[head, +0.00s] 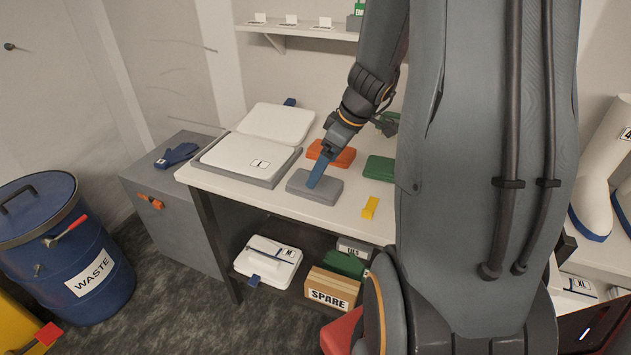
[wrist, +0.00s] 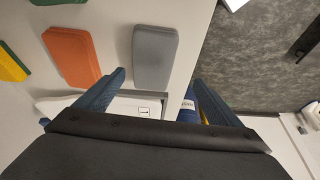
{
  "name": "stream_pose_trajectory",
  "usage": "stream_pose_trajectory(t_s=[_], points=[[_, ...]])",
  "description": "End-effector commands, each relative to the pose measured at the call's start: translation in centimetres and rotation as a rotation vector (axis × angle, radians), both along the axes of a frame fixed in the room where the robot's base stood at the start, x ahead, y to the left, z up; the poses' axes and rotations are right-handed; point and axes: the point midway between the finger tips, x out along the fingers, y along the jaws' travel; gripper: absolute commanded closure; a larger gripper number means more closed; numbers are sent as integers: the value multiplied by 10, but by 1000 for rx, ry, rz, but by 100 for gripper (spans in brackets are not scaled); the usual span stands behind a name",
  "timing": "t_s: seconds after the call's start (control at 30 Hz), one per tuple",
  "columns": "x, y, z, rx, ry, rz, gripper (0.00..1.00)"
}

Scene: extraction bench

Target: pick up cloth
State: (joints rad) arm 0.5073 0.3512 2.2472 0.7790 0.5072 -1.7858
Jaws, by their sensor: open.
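Flat, rounded pads that look like folded cloths lie on the bench top: a grey one (head: 326,190) near the front edge, an orange one (head: 340,155) behind it, and a green one (head: 380,169) to the right. My gripper (head: 314,184) points down over the grey pad, and a blue finger hides part of it. In the wrist view my gripper (wrist: 158,77) is open, with the grey pad (wrist: 155,55) ahead between its two blue fingers and nothing held. The orange pad (wrist: 72,57) is left of it. I cannot tell whether the fingers touch the grey pad.
A tray of folded white garments (head: 251,161) fills the bench's left end. A yellow block (head: 370,207) lies right of the grey pad. A waste drum (head: 93,270) stands left. A spare box (head: 332,290) sits below.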

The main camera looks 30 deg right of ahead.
Motion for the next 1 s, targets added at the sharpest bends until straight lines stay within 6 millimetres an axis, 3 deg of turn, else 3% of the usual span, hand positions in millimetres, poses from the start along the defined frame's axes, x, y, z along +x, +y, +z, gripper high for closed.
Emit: stream_pose_trajectory(t_s=[0.13, 1.0], points=[[4, -6, -3, -6, -15, 14, 12], [32, 5, -70, -6, -14, 16, 12]])
